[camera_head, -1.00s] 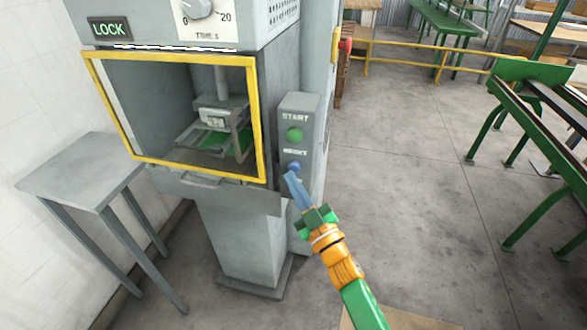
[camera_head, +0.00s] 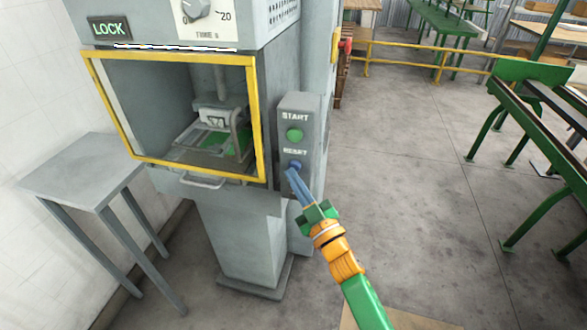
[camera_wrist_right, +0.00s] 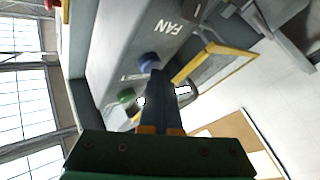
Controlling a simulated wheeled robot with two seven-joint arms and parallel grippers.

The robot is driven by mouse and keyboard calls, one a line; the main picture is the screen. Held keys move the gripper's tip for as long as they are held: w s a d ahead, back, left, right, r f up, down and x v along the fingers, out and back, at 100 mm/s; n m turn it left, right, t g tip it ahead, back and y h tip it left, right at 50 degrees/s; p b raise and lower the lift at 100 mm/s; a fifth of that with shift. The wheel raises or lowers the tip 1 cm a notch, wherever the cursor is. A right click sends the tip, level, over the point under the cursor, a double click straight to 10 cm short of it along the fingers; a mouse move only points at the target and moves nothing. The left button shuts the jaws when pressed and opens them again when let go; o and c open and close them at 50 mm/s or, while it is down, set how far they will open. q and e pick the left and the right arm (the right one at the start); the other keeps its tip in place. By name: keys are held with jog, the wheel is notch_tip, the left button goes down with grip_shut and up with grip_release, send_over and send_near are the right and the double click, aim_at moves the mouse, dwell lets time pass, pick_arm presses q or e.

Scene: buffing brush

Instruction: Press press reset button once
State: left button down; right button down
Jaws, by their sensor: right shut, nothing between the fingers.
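The blue reset button (camera_head: 295,165) sits under the RESET label on the grey control box (camera_head: 299,130) at the press's right side. The green START button (camera_head: 295,134) is above it. My right gripper (camera_head: 289,173) is shut and empty, its blue fingertips just below the reset button in the head view. In the right wrist view, the blue button (camera_wrist_right: 149,59) shows just beyond the fingertips (camera_wrist_right: 155,74). I cannot tell whether the tips touch it. My left gripper is not in view.
The press (camera_head: 240,230) has a yellow-framed window (camera_head: 258,120) and a handle below it. A grey side table (camera_head: 80,165) stands at left. A yellow rail (camera_head: 400,44) and green benches (camera_head: 530,110) are at right. The floor between is clear.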

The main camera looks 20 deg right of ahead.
jog(key=shift+w+d, duration=0.1)
jog(key=shift+w, duration=0.1)
dwell(0.4)
jog(key=shift+s+a, duration=0.5)
jog(key=shift+s, duration=0.25)
jog(key=shift+p, duration=0.3)
jog(key=s+a, duration=0.1)
jog(key=s+a+p, duration=0.1)
jog(key=s, duration=0.2)
jog(key=shift+s+a, duration=0.1)
jog(key=shift+a, duration=0.3)
